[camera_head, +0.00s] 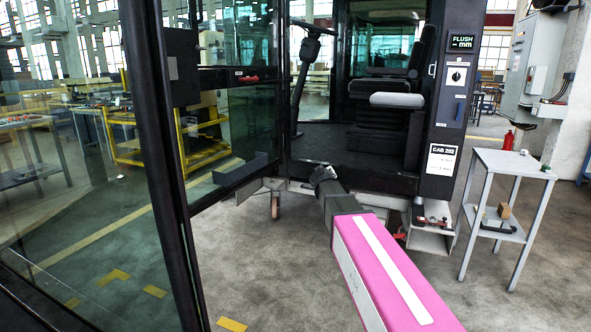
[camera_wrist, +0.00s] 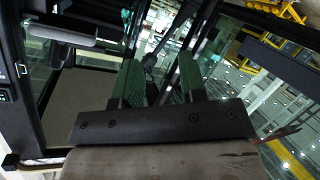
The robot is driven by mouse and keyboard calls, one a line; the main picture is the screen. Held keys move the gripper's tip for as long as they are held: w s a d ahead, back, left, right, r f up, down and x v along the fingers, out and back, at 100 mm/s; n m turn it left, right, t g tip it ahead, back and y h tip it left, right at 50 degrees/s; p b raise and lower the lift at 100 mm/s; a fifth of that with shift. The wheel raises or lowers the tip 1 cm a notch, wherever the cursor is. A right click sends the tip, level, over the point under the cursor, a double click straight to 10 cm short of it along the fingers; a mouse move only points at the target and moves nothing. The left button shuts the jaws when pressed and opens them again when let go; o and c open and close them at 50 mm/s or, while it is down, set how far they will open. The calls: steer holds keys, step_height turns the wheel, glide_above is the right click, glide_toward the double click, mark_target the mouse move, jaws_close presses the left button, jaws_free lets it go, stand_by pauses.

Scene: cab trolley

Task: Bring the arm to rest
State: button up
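My pink arm reaches forward from the lower right in the head view, and its dark end with my gripper (camera_head: 322,174) is in front of the cab's open doorway. In the wrist view the two green fingers of my gripper (camera_wrist: 162,82) stand apart with nothing seen between them. The cab (camera_head: 445,110), labelled CAB 202, stands on a trolley (camera_head: 296,187). Its glass door (camera_head: 228,120) is swung open on the left, with a dark handle bar (camera_head: 240,171) low on it. The door glass also shows at right in the wrist view (camera_wrist: 275,95).
The cab seat (camera_head: 390,110) and steering column (camera_head: 302,80) are inside. Open floor (camera_head: 265,265) lies between the door and my arm.

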steer(key=s+d+f+m+g, duration=0.1)
steer(key=s+d+f+g, duration=0.2)
steer(key=s+f, duration=0.5)
steer(key=s+d+f+m+g, duration=0.2)
steer(key=s+f+g, duration=0.2)
steer(key=s+f, duration=0.4)
steer(key=s+d+f+m+g, duration=0.1)
steer(key=s+d+f+g, duration=0.2)
steer(key=s+f, duration=0.45)
steer(key=s+a+f+g+y, duration=0.1)
steer(key=s+f+g, duration=0.3)
steer(key=s, duration=0.7)
steer(key=shift+s+a+f+m+y, duration=0.15)
steer(key=shift+f+m+y, duration=0.15)
steer(key=shift+f+y, duration=0.45)
steer(key=shift+o, duration=0.3)
steer(key=shift+r, duration=0.15)
